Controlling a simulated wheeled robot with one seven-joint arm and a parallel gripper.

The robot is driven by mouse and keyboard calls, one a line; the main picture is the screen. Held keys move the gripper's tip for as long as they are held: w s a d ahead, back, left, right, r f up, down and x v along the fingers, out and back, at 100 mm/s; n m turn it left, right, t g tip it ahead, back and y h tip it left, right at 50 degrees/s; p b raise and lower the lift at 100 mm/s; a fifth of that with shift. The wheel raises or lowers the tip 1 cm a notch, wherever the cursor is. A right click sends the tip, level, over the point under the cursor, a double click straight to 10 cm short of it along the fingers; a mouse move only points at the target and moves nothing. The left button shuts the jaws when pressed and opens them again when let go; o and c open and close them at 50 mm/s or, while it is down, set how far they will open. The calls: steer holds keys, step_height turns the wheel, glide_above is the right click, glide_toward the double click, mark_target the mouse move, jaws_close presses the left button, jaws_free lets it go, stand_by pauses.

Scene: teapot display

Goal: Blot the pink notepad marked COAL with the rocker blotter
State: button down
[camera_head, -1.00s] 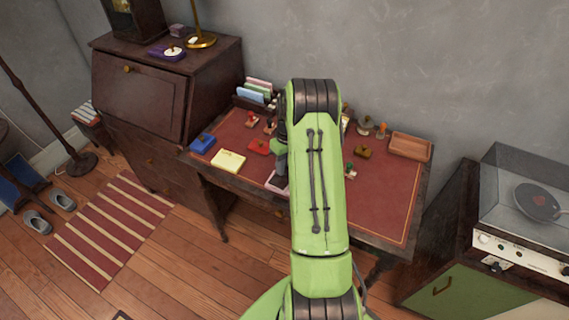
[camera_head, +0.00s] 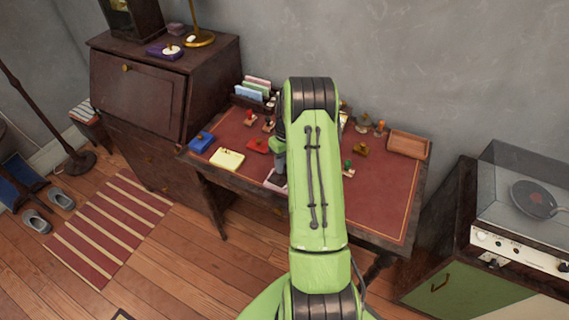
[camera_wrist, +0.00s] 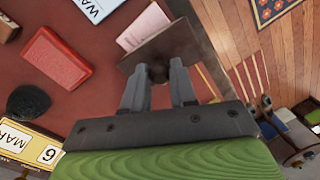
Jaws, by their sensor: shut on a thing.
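My gripper (camera_wrist: 160,88) is shut on the knob of the rocker blotter (camera_wrist: 152,48), a brown block with a flat plate. The blotter overlaps the near part of the pink notepad (camera_wrist: 146,24) in the wrist view; I cannot tell whether they touch. Faint lettering shows on the pad, too small to read. In the head view the pink notepad (camera_head: 273,181) lies at the desk's front edge, partly hidden by my arm.
A red pad (camera_wrist: 57,58), a dark round object (camera_wrist: 28,101) and a yellow date block (camera_wrist: 24,141) are near the gripper. A yellow notepad (camera_head: 227,159) and a blue pad (camera_head: 201,141) lie left.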

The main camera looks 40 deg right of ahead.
steer(key=shift+s+a+f+h+b, duration=0.2)
steer(key=shift+a+h+b, duration=0.5)
steer(key=shift+b, duration=0.55)
steer(key=shift+d+r, duration=0.1)
step_height(320, 180, up, 7)
steer(key=p, duration=0.5)
steer(key=shift+r, duration=0.15)
steer(key=w+a+f, duration=0.1)
steer(key=a+f, duration=0.3)
steer(key=a, duration=0.9)
steer(key=w+a+f+n, duration=0.1)
steer(key=a+f, duration=0.3)
steer(key=a, duration=0.9)
steer(key=shift+f, duration=0.35)
